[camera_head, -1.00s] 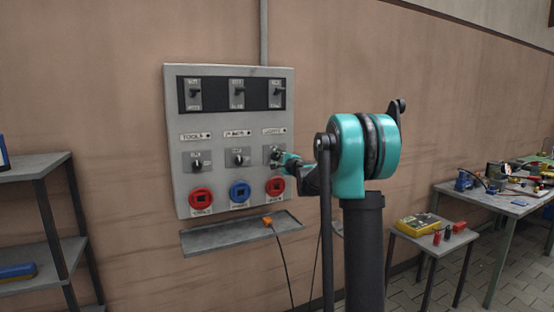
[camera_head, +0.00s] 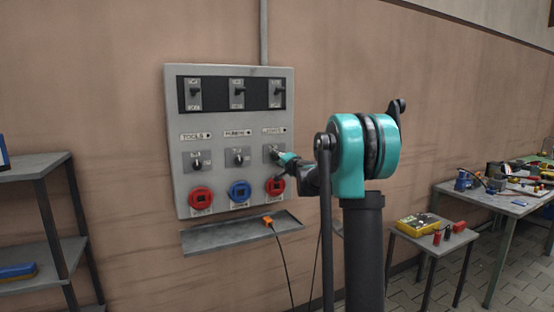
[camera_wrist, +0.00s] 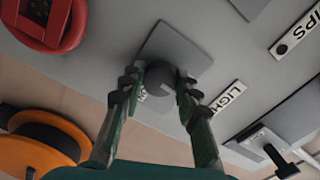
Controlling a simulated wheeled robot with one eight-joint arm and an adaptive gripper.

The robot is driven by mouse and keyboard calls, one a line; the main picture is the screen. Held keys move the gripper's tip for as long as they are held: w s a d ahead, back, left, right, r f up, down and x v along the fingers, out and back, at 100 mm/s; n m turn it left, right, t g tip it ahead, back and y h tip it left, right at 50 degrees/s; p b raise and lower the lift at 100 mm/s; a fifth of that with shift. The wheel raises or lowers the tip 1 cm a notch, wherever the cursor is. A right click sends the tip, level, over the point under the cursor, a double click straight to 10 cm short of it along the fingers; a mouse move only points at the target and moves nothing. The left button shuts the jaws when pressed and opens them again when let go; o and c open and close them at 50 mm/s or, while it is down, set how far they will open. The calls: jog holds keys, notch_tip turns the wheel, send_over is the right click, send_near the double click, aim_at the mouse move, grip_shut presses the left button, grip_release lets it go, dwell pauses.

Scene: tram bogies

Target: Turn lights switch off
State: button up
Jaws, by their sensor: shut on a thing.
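A grey control panel (camera_head: 232,122) hangs on the brown wall, with three rotary switches in its middle row. The lights switch is the rightmost one; its square plate shows in the wrist view (camera_wrist: 185,50) with a dark round knob (camera_wrist: 158,80) on it. A label (camera_wrist: 229,97) reading "LIGH..." is partly covered by my right finger. My gripper (camera_head: 281,158) reaches the panel from the right. In the wrist view its two green fingers with dark pads (camera_wrist: 159,76) are shut on the knob from both sides. The knob's pointer is hidden, so its setting cannot be told.
The pumps (camera_head: 238,157) and tools (camera_head: 196,161) switches sit to the left. Red and blue sockets (camera_head: 239,191) lie below, toggle switches (camera_head: 237,93) above. A small shelf (camera_head: 242,233) holds an orange plug (camera_head: 268,221). A side table (camera_head: 432,238) and workbench stand right.

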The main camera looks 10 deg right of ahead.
jog(key=shift+f, duration=0.1)
dwell(0.3)
jog(key=o, duration=1.2)
jog(key=shift+s, duration=0.1)
jog(key=v, duration=1.2)
